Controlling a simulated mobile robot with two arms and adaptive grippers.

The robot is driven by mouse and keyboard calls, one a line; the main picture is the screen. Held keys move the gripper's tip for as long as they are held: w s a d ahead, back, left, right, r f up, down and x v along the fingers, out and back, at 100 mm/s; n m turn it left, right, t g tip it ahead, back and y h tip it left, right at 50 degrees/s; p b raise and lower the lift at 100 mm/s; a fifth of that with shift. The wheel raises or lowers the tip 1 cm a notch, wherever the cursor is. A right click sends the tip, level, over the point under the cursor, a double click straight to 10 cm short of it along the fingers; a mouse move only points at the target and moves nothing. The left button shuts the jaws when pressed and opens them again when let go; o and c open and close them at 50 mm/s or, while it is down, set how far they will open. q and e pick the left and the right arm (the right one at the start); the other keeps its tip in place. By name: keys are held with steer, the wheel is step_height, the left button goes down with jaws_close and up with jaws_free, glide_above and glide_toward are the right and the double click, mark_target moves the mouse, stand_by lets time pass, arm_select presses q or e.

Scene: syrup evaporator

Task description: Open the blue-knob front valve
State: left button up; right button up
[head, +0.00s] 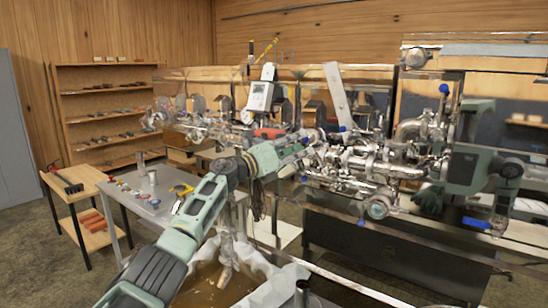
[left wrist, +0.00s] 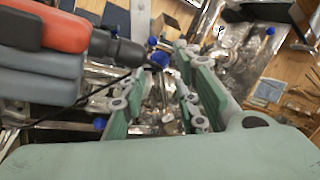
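My left gripper (head: 308,138) reaches in from the lower left to the shiny pipework of the evaporator (head: 372,165). In the left wrist view its two green fingers (left wrist: 158,84) are spread apart, with pipework seen through the gap. A blue knob (left wrist: 160,60) shows just beyond the fingertips, between them; I cannot tell whether they touch it. In the head view, a blue knob (head: 304,140) is right by the fingertips, and another blue knob (head: 304,179) sits lower on the pipes. Which one is the front valve is unclear.
An orange and grey rounded object (left wrist: 45,35) is close on the left in the wrist view. A steel table (head: 140,200) with small items stands left of my arm. A white-lined bin (head: 285,283) is below. More blue knobs (head: 444,88) dot the pipework.

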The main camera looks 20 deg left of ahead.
arm_select(q)
steer(key=v, duration=0.9)
steer(key=shift+s+a, duration=0.2)
steer(key=shift+s, duration=0.1)
steer(key=shift+f, duration=0.1)
steer(key=shift+c, duration=0.4)
